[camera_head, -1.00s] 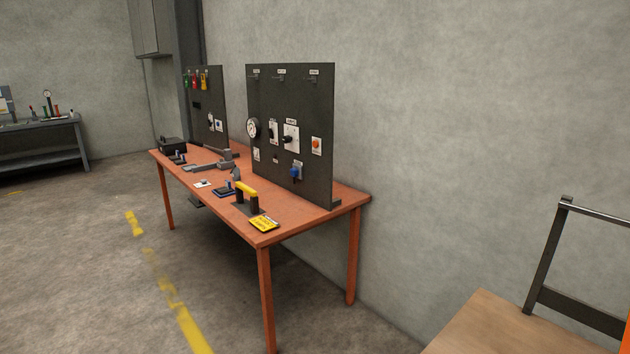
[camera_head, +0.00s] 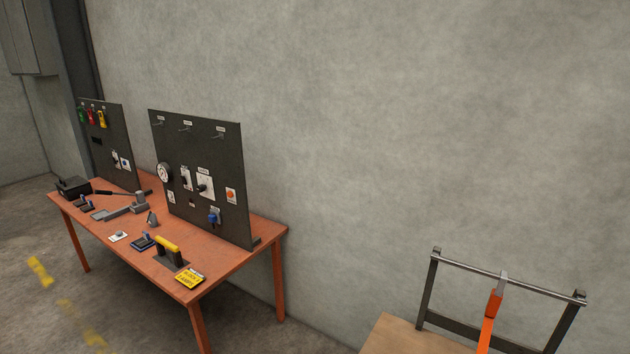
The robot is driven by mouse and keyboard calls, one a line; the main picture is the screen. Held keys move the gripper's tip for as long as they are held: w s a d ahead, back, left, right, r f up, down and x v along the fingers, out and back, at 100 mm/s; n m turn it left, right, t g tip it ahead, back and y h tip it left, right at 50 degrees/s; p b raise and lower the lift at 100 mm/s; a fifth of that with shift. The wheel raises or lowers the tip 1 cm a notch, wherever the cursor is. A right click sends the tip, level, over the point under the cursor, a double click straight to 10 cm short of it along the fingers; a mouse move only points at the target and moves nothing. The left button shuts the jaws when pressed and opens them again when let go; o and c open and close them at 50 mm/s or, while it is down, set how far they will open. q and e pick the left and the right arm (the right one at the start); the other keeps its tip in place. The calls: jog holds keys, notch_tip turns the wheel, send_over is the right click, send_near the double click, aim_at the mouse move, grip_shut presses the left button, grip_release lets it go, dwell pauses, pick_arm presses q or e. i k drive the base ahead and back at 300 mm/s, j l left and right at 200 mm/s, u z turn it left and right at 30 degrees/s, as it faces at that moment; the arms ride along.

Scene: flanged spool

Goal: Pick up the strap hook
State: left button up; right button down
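A strap hook (camera_head: 503,279) shows at the lower right as a grey hook over the horizontal metal bar (camera_head: 465,267) of a dark frame. An orange strap (camera_head: 490,318) hangs down from it and leaves the picture at the bottom edge. The hook looks small here, and its exact shape on the bar is hard to tell. Neither of my grippers is in view.
The bar's frame stands at a light wooden surface (camera_head: 395,338). An orange workbench (camera_head: 230,262) with dark upright panels (camera_head: 200,140), a yellow-handled tool and a yellow sign stands at the left. A bare grey wall (camera_head: 390,130) is behind.

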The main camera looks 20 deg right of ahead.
aim_at(495, 301)
jog(key=z, duration=1.55)
